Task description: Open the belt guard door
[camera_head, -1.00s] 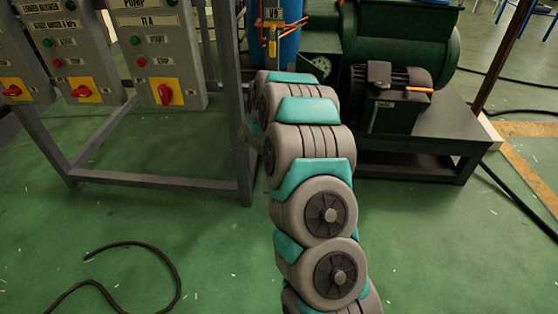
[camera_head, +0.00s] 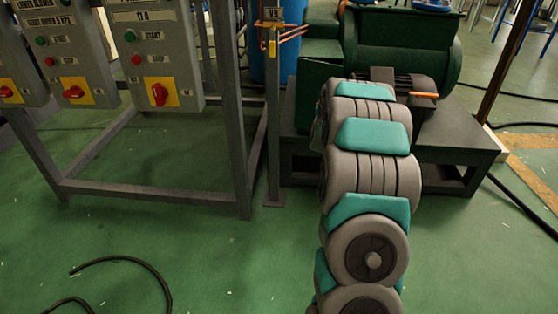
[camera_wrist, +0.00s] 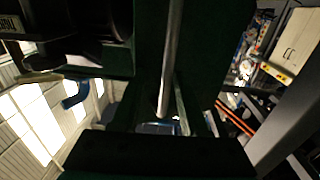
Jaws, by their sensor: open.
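The belt guard door appears to be the dark green panel (camera_head: 312,88) at the left end of the green machine, just left of my arm in the head view. It stands at an angle, and my arm hides part of it. In the wrist view, dark green surfaces (camera_wrist: 150,75) fill the middle, and a pale metal rod runs down between them. My gripper (camera_wrist: 160,135) shows only as a dark block along the bottom of the wrist view. It is open, its fingers are lost in shadow, and no hold on anything is visible. In the head view my arm hides it.
Control boxes with red switches (camera_head: 159,94) hang on a grey frame (camera_head: 240,150) at the left. A post with a tag (camera_head: 273,110) stands between the frame and the machine. A motor (camera_head: 410,85) sits on the machine base. A black cable lies on the floor.

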